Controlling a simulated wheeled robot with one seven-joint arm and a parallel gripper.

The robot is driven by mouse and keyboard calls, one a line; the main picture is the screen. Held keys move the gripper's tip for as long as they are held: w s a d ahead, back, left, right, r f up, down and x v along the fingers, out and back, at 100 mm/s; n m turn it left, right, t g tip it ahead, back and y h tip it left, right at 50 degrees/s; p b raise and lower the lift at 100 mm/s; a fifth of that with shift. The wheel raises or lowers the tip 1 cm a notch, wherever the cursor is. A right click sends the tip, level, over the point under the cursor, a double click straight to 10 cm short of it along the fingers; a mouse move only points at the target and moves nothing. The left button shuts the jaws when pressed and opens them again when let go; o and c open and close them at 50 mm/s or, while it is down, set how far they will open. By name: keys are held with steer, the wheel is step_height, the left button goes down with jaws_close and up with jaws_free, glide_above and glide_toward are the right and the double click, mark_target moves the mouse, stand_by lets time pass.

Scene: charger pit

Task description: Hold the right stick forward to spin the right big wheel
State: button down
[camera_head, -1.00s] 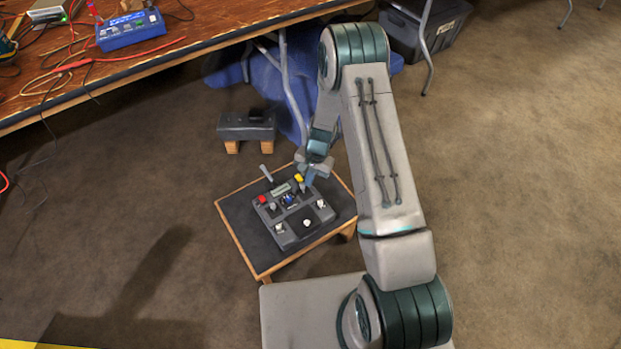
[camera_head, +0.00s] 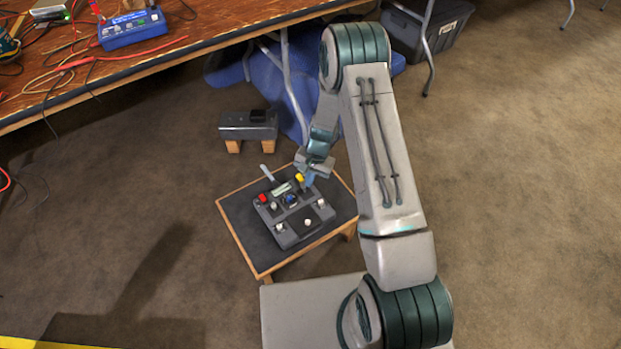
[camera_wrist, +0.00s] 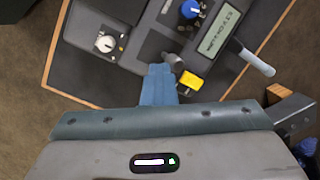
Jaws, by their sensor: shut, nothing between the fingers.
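A dark grey control box (camera_head: 291,214) with sticks, knobs and a small screen sits on a low table. My gripper (camera_head: 309,182) is shut and empty at the box's far right corner, beside a yellow button (camera_head: 299,178). In the wrist view, the shut fingertips (camera_wrist: 159,70) point at a short grey stick (camera_wrist: 174,60), likely the right stick, and lie right beside it. I cannot tell whether they touch. A longer pale lever (camera_head: 268,173) stands at the far left corner; it also shows in the wrist view (camera_wrist: 257,63). I cannot make out a big wheel.
The low table (camera_head: 244,240) has a wooden rim. A grey box on wooden blocks (camera_head: 248,126) stands behind it. A workbench (camera_head: 190,35) with cables runs along the upper left, above a blue cloth (camera_head: 265,80). Carpet is free on the left and right.

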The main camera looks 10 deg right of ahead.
stand_by(0.3)
steer(key=shift+s+d+f, duration=0.3)
steer(key=shift+s+d, duration=0.05)
steer(key=shift+s, duration=0.3)
steer(key=shift+d, duration=0.15)
steer(key=s+d+r+p, duration=0.2)
steer(key=d+r, duration=0.4)
steer(key=r, duration=0.3)
steer(key=shift+s+r+p, duration=0.35)
steer(key=shift+s, duration=0.25)
steer(key=shift+d, duration=0.1)
